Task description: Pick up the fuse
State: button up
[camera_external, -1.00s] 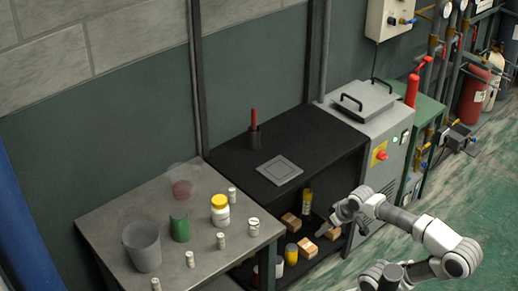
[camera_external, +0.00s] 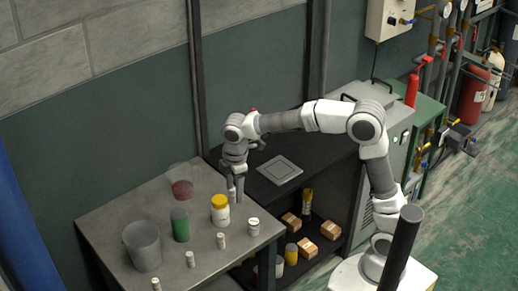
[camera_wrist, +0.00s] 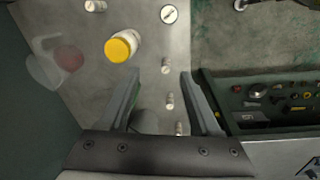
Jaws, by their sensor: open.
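Several small pale cylinders with metal-looking ends stand on the grey table; they look like fuses, and I cannot tell which one the task means. In the external view one fuse-like cylinder (camera_external: 221,241) stands near the front edge and another (camera_external: 190,259) is to its left. In the wrist view they form a row, with one cylinder (camera_wrist: 165,65) between the finger lines. A wider short cylinder with a marked top (camera_external: 253,227) stands near the right edge. My gripper (camera_external: 236,196) points down over the table's back right, open and empty; it also shows in the wrist view (camera_wrist: 160,82).
A yellow-lidded jar (camera_external: 220,211), a green cylinder (camera_external: 180,225), a grey cup (camera_external: 143,247) and a clear beaker with red contents (camera_external: 181,188) crowd the table. A black bench (camera_external: 240,178) adjoins it on the right, with boxes (camera_external: 307,249) underneath.

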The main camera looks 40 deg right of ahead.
jog(key=w+a+n+p, duration=0.2)
jog(key=a, duration=0.3)
jog(key=b, duration=0.2)
send_near(222, 232)
jog(key=shift+n+g, duration=0.3)
jog(key=shift+g, duration=0.1)
jog(key=f, duration=0.2)
jog(key=w+f, duration=0.1)
jog(key=f, duration=0.2)
jog(key=shift+w+d+f, duration=0.3)
jog(key=shift+s+a+f, duration=0.1)
jog(key=shift+s+f, duration=0.05)
jog(key=shift+f, duration=0.7)
jog(key=shift+s+a+f, duration=0.1)
jog(key=shift+f, duration=0.8)
jog(key=shift+s+a+f, duration=0.1)
jog(key=shift+s+f, duration=0.05)
jog(key=shift+f, duration=0.7)
grip_shut()
